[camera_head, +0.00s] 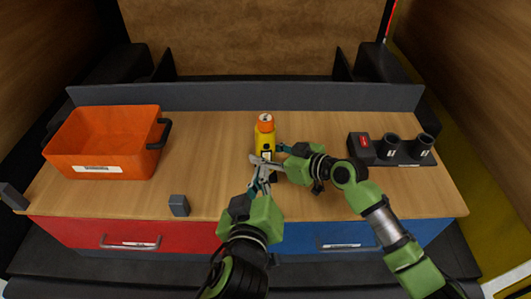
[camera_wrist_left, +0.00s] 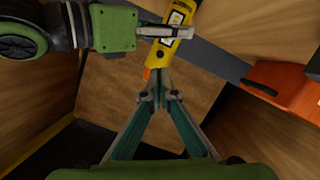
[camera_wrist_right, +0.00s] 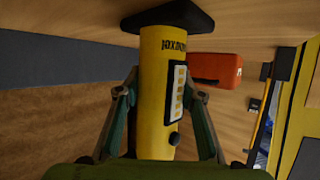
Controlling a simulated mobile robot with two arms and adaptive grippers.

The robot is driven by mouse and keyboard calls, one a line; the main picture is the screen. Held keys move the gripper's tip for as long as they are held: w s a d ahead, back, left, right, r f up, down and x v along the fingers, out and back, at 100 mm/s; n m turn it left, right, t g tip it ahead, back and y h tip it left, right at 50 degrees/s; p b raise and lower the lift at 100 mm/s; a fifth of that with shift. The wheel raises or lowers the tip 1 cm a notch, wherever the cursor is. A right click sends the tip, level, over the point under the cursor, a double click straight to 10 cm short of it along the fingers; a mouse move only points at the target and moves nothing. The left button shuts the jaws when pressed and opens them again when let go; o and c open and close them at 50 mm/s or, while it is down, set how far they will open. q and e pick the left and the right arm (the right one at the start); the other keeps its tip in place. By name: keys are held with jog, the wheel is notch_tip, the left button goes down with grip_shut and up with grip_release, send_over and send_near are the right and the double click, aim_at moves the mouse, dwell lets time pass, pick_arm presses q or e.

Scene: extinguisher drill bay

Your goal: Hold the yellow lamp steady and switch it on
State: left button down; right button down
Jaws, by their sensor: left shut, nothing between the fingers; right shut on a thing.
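The yellow lamp (camera_head: 265,141) stands upright on the wooden bench, with an orange top and a dark base. My right gripper (camera_head: 271,157) is shut around its body from the right; the right wrist view shows a finger on each side of the lamp (camera_wrist_right: 153,90). That side has a pale panel (camera_wrist_right: 177,92) and a dark round button (camera_wrist_right: 174,138). My left gripper (camera_head: 262,174) is shut and empty, in front of the lamp. In the left wrist view its closed tips (camera_wrist_left: 158,76) appear close to the lamp's orange end (camera_wrist_left: 147,73); contact cannot be told.
An orange crate (camera_head: 60,150) is at the left of the bench. A small grey block (camera_head: 179,205) lies near the front edge. A dark holder with two cups (camera_head: 392,151) stands at the right. Red and blue drawers are below. The bench between crate and lamp is clear.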

aim_at(267, 146)
pick_arm(q)
notch_tip(267, 146, down, 4)
jog(key=d+m+g+h, duration=0.2)
jog(key=m+h, duration=0.3)
jog(key=w+a+r+m+g+h, duration=0.1)
jog(key=w+h, duration=0.1)
jog(key=w, duration=0.6)
jog(key=shift+m, duration=0.3)
dwell(1.4)
